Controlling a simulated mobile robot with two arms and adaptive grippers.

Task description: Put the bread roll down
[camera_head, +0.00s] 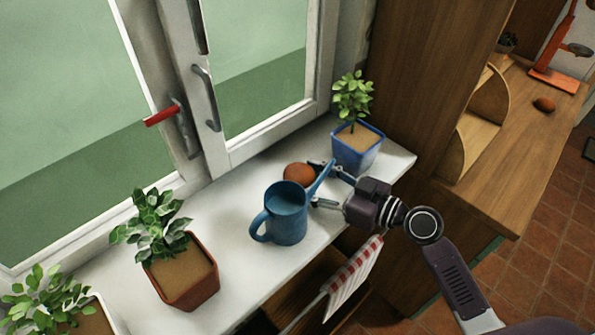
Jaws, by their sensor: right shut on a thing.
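The bread roll (299,174) is round and brown. It shows over the white windowsill, just behind the blue watering can (287,222), which hides its lower part. My right gripper (314,184) reaches in from the right with a finger on either side and is shut on the roll. The can's spout crosses in front of the fingers, so the contact is partly hidden. I cannot tell whether the roll touches the sill. My left gripper is not in view.
A plant in a blue pot (358,158) stands close behind my right gripper. A plant in a red-brown pot (184,278) and another plant (50,302) stand on the sill (232,222) to the left. A striped cloth (355,275) hangs below. A small brown round thing (544,104) lies on the wooden counter.

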